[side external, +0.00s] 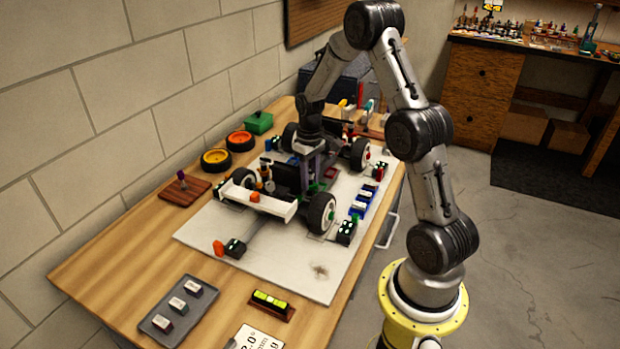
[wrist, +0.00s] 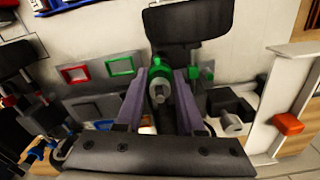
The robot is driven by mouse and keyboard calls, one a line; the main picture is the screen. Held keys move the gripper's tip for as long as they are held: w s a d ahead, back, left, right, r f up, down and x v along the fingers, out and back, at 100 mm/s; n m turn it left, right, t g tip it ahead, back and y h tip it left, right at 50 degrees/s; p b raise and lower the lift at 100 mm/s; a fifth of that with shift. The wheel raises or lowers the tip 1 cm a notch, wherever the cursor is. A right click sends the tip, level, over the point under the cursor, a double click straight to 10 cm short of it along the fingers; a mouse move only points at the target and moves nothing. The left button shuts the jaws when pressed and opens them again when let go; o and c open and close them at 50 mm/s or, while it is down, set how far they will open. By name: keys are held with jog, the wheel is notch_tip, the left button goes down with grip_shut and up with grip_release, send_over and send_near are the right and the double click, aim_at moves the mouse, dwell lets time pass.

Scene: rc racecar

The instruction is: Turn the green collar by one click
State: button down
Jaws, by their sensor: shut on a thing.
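The green collar (wrist: 159,72) shows in the wrist view, on a dark upright part of the car between the fingers of my gripper (wrist: 159,85). The two purple-grey fingers stand on either side of it and are shut on it. In the side external view my gripper (side external: 313,178) reaches down into the middle of the racecar (side external: 277,205). The collar is hard to make out there, hidden among the car parts and fingers. The car stands on its wheels on a pale board (side external: 280,262).
A red square frame (wrist: 74,73) and a green square frame (wrist: 122,66) lie left of the fingers in the wrist view. The white rear wing (side external: 257,199) is close by. Small dark and blue blocks (side external: 357,207) line the board's right side. A grey tray (side external: 177,310) sits at the front left.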

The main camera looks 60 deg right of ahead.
jog(key=n, duration=0.4)
jog(key=shift+n, duration=0.4)
jog(key=c, duration=0.5)
grip_release()
jog(key=shift+r, duration=0.1)
notch_tip(320, 180, up, 14)
jog(key=shift+f, duration=0.15)
jog(key=shift+a, duration=0.1)
